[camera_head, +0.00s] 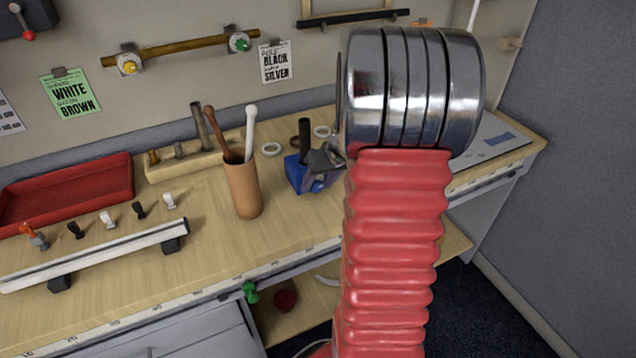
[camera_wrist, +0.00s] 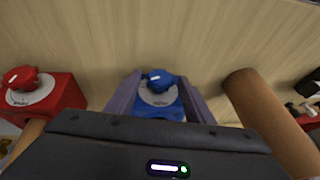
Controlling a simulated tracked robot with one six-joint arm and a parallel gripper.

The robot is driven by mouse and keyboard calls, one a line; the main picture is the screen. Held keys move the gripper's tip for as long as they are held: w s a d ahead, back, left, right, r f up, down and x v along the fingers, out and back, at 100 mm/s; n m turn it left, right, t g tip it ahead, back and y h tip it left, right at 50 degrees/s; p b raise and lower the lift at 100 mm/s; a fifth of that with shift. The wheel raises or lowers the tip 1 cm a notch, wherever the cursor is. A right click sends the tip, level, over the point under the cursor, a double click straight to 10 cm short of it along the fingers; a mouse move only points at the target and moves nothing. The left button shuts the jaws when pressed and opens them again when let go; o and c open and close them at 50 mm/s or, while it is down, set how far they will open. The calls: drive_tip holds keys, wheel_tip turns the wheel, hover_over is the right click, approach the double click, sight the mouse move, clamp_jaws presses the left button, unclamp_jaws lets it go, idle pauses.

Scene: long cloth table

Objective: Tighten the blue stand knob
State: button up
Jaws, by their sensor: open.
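The blue stand (camera_head: 293,172) is on the wooden table, holding a dark upright tube. Its blue knob (camera_head: 318,187) faces the table's front, partly hidden by my gripper (camera_head: 326,162). In the wrist view, the blue knob (camera_wrist: 160,79) sits on a pale round dial at the middle of the blue stand (camera_wrist: 158,108). My gripper (camera_wrist: 160,84) is open, with one purple finger on each side of the stand and knob. A gap shows between each finger and the knob. I cannot tell whether the fingers touch the stand.
A red stand with a red knob (camera_wrist: 20,78) is left of the fingers in the wrist view. A brown cup (camera_head: 243,187) with two sticks is left of the blue stand in the head view. A rail (camera_head: 100,254) lies farther left. My arm hides the table's right part.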

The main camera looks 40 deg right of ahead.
drive_tip(key=shift+c, duration=0.2)
drive_tip(key=c, duration=1)
drive_tip(key=shift+s+d+m+t+y, duration=0.1)
drive_tip(key=shift+d+m+t+y, duration=0.1)
drive_tip(key=shift+y, duration=0.35)
drive_tip(key=shift+d+m+t+y, duration=0.1)
drive_tip(key=shift+t+y, duration=0.1)
drive_tip(key=shift+y, duration=0.35)
drive_tip(key=shift+d+f+m+t+y, duration=0.2)
drive_tip(key=shift+t+y, duration=0.15)
drive_tip(key=shift+y, duration=0.55)
drive_tip(key=shift+d+f+m+t+y, duration=0.1)
drive_tip(key=shift+m+t+y, duration=0.2)
drive_tip(key=shift+y, duration=0.6)
drive_tip(key=o, duration=1)
